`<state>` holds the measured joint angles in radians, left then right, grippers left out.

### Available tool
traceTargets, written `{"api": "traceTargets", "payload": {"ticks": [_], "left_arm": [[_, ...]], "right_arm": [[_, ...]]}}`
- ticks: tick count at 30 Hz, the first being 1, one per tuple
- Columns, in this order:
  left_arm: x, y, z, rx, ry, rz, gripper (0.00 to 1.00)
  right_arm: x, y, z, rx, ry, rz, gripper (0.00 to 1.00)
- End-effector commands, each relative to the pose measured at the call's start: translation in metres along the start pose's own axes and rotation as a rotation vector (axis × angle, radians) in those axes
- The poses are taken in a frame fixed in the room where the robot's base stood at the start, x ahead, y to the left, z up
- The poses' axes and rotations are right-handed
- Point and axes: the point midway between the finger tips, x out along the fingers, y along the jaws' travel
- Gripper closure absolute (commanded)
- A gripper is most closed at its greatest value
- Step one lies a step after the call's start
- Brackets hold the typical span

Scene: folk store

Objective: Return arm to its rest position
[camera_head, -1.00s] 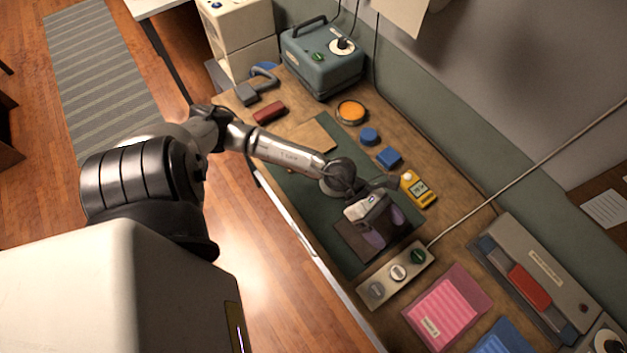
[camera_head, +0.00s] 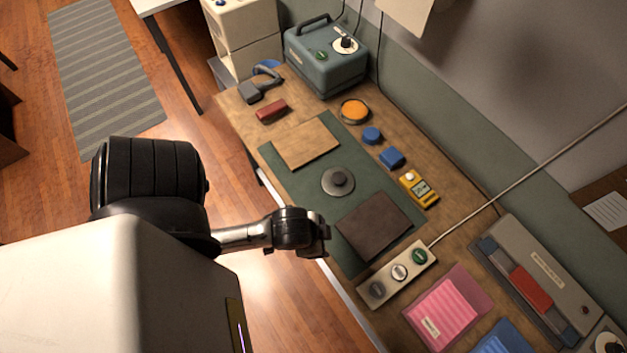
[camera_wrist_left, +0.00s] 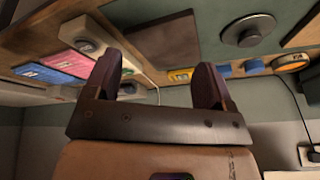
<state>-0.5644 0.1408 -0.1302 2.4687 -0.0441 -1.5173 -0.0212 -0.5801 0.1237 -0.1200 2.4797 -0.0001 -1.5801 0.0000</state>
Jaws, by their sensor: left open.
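My left arm (camera_head: 240,238) is folded back, and its end is at the front edge of the workbench, left of the brown pad. The fingers of my left gripper (camera_wrist_left: 158,82) are spread apart and empty in the left wrist view; in the head view I cannot make them out. The gripper holds nothing. My right gripper is not in view.
Along the bench lie a red block (camera_head: 272,110), an orange tin (camera_head: 354,111), blue pieces (camera_head: 391,157), a yellow meter (camera_head: 419,189), a switch strip (camera_head: 398,272) and a pink folder (camera_head: 447,308). A teal box (camera_head: 326,58) stands at the back. The floor left of the bench is open.

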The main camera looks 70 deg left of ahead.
Motion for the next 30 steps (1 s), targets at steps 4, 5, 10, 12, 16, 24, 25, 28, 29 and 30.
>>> {"api": "traceTargets", "payload": {"ticks": [4,5,10,12,16,24,25,28,29,30], "left_arm": [[-0.004,0.009,0.013,-0.044,-0.059,0.049,0.23],[-0.004,0.010,0.013,-0.047,-0.063,0.052,0.23],[-0.004,0.010,0.014,-0.048,-0.066,0.054,0.23],[-0.004,0.010,0.014,-0.047,-0.066,0.053,0.23],[-0.006,0.009,0.013,-0.046,-0.065,0.053,0.23],[-0.037,0.006,0.001,-0.046,-0.065,0.052,0.23],[-0.043,0.006,-0.002,-0.046,-0.065,0.052,0.23],[-0.066,0.003,-0.011,-0.045,-0.065,0.052,0.23],[-0.074,0.002,-0.014,-0.045,-0.065,0.052,0.23],[-0.085,0.001,-0.018,-0.045,-0.065,0.052,0.23]], "right_arm": [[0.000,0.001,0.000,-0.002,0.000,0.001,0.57],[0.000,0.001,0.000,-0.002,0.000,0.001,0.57],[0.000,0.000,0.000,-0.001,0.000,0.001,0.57],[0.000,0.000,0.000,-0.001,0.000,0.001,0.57],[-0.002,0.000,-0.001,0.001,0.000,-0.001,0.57],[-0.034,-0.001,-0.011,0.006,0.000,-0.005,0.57],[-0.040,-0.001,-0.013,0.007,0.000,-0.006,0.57],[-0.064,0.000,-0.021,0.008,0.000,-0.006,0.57],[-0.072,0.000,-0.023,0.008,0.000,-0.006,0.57],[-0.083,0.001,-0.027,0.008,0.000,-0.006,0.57]]}}
